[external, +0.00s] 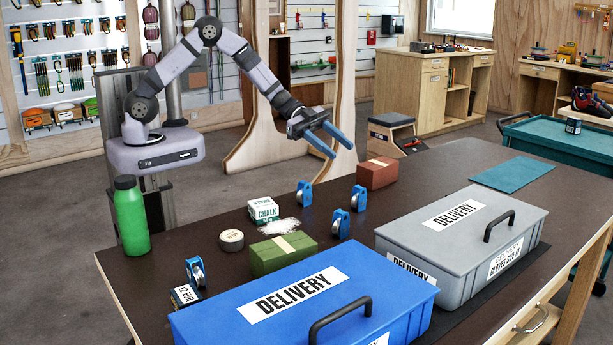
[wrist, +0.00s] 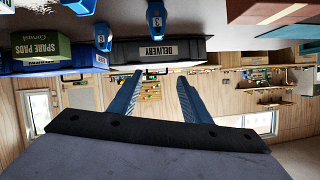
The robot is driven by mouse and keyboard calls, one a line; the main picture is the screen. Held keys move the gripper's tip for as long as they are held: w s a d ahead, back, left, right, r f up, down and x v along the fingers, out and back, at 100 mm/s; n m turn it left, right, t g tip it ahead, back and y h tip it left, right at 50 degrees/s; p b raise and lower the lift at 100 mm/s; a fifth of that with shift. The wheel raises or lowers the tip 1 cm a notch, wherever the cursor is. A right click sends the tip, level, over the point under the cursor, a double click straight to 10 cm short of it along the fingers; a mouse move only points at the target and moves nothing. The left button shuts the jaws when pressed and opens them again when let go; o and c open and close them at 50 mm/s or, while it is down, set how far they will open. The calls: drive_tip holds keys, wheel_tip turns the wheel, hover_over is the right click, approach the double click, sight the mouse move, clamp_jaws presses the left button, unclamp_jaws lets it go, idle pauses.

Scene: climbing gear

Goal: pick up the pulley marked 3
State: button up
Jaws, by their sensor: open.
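Several blue pulleys with metal wheels stand on the dark table. In the external view one is near the chalk box (external: 304,194), one is nearer the middle (external: 340,223), one is by the red block (external: 358,198), and one is at the front left (external: 195,271). In the wrist view, a pulley with a small white mark (wrist: 156,18) is at the top centre, and another pulley (wrist: 102,36) is to its left. I cannot read for certain which is marked 3. My gripper (external: 342,152) is open and empty, above the table's far side, apart from the pulleys.
A blue delivery box (external: 385,307) and a grey delivery box (external: 400,235) fill the near side. A green block (external: 265,262), tape roll (external: 231,240), chalk box (external: 263,209), green bottle (external: 131,220) and red block (external: 377,173) surround the pulleys. A teal mat (external: 525,174) lies at right.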

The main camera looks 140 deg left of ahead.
approach(353, 196)
drive_tip(key=shift+w+a+f, duration=0.25)
drive_tip(key=shift+a+f, duration=0.1)
drive_tip(key=shift+f, duration=0.25)
drive_tip(key=shift+w+a+f, duration=0.2)
drive_tip(key=shift+a+f, duration=0.2)
drive_tip(key=shift+f, duration=0.2)
drive_tip(key=shift+p+x, duration=0.65)
drive_tip(key=shift+x, duration=0.95)
drive_tip(key=shift+p+x, duration=0.6)
drive_tip(key=shift+x, duration=1.45)
drive_tip(key=shift+a, duration=0.2)
drive_tip(key=shift+r, duration=0.1)
drive_tip(key=c, duration=0.9)
